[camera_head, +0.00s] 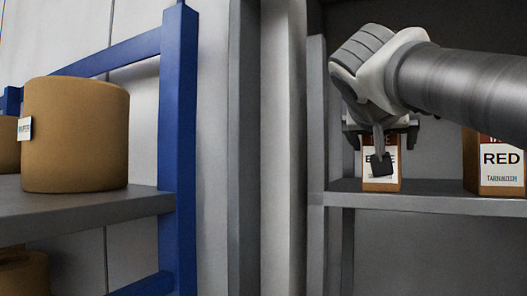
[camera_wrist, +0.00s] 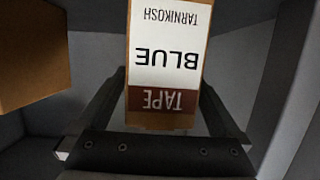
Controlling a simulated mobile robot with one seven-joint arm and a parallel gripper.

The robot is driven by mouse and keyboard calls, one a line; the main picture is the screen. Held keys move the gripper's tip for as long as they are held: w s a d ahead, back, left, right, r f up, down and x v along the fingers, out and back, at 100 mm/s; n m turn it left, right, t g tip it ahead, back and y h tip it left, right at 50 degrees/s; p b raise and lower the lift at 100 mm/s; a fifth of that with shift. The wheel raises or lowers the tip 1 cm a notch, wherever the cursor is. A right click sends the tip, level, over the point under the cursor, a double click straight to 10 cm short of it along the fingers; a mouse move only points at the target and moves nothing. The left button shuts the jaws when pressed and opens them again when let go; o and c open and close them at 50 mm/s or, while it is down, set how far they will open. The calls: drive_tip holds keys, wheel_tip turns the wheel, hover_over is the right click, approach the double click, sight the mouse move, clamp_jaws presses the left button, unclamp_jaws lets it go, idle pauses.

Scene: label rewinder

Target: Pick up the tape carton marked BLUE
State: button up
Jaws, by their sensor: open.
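The tape carton marked BLUE (camera_head: 381,186) stands upright on the grey shelf at the right of the head view, partly covered by my gripper (camera_head: 383,163). In the wrist view the carton (camera_wrist: 166,55) shows upside down, with BLUE and TAPE readable on its white and dark red label. My gripper is open. Its two fingers show on the left and right of the carton in the wrist view, with a gap at each side. I cannot tell how deep the carton sits between the fingers.
A carton marked RED (camera_head: 502,160) stands on the same shelf (camera_head: 430,203), to the right of the BLUE one. A brown box (camera_wrist: 30,55) shows at the left of the wrist view. A blue-framed rack at the left holds a large brown roll (camera_head: 75,135).

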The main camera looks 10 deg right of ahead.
drive_tip(key=shift+w+d+f, duration=0.1)
drive_tip(key=shift+w, duration=0.05)
clamp_jaws()
idle(0.4)
drive_tip(key=shift+r, duration=0.2)
drive_tip(key=shift+r, duration=4.85)
